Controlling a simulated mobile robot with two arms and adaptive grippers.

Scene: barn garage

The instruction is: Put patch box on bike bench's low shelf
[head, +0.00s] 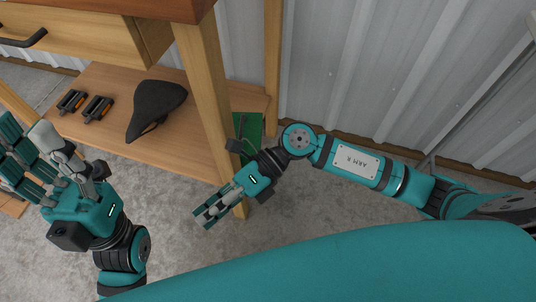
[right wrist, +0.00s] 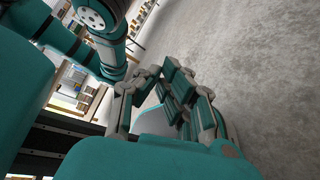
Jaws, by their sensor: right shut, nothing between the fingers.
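The bike bench's low shelf (head: 175,143) is a light wood board under the bench at the left of the head view. A green flat thing (head: 254,126), which may be the patch box, shows at the shelf's right end, partly hidden by the bench leg and my right arm. My right gripper (head: 206,218) is shut and empty, in front of the bench leg's foot. It also shows in the right wrist view (right wrist: 178,75), with bare floor beyond it.
A black bike saddle (head: 155,108) and two pedals (head: 97,108) lie on the low shelf. The bench leg (head: 205,85) stands at the shelf's front right. A drawer (head: 85,35) hangs above. Concrete floor (head: 170,215) in front is clear.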

